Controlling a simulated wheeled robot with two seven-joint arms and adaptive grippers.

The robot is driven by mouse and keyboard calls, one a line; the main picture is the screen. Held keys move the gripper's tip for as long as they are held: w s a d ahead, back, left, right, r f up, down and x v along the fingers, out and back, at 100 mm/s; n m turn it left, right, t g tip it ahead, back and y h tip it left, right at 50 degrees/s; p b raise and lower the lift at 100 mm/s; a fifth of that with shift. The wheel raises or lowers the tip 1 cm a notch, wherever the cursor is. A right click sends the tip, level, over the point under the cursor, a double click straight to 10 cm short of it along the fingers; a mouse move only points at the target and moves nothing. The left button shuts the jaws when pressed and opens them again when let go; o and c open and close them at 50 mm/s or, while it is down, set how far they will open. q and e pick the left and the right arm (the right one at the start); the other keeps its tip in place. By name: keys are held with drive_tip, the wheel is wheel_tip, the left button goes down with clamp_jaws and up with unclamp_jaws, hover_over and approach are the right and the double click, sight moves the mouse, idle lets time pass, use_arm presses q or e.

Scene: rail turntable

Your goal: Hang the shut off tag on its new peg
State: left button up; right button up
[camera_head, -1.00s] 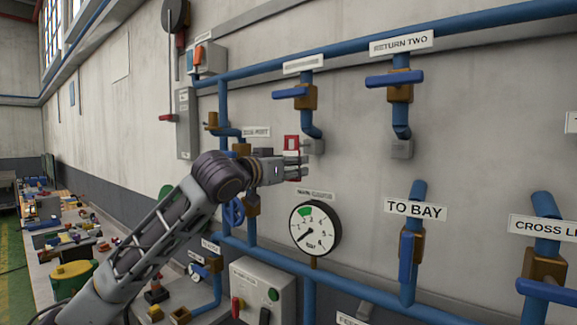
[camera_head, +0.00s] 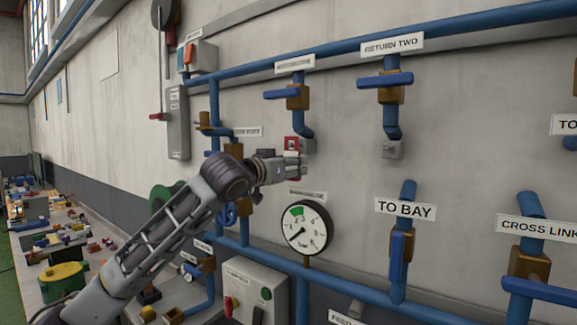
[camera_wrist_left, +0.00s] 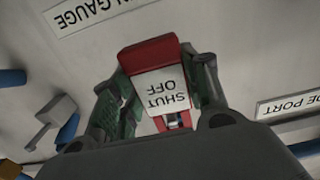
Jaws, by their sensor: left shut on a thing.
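The shut off tag (camera_wrist_left: 160,85) is a red and white tag, upside down in the left wrist view. My left gripper (camera_wrist_left: 158,105) is shut on it, with a finger on each side. In the head view the tag (camera_head: 291,144) shows as a small red and white patch at the fingers of my left gripper (camera_head: 292,164). The gripper is close to the wall, above the pressure gauge (camera_head: 306,228). I cannot make out a peg in either view. My right gripper is not in view.
A cluttered bench (camera_head: 60,240) stands at left. Bare wall lies right of the gripper.

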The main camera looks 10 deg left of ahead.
use_arm(q)
drive_tip(key=shift+w+d, duration=0.15)
drive_tip(key=shift+w, duration=0.3)
drive_tip(key=shift+w+d+f, duration=0.3)
drive_tip(key=shift+w+f, duration=0.05)
drive_tip(key=shift+w, duration=0.3)
idle(0.3)
drive_tip(key=o, duration=0.9)
drive_tip(key=shift+s, duration=0.1)
drive_tip(key=shift+v, duration=5.9)
drive_tip(key=shift+f, duration=0.2)
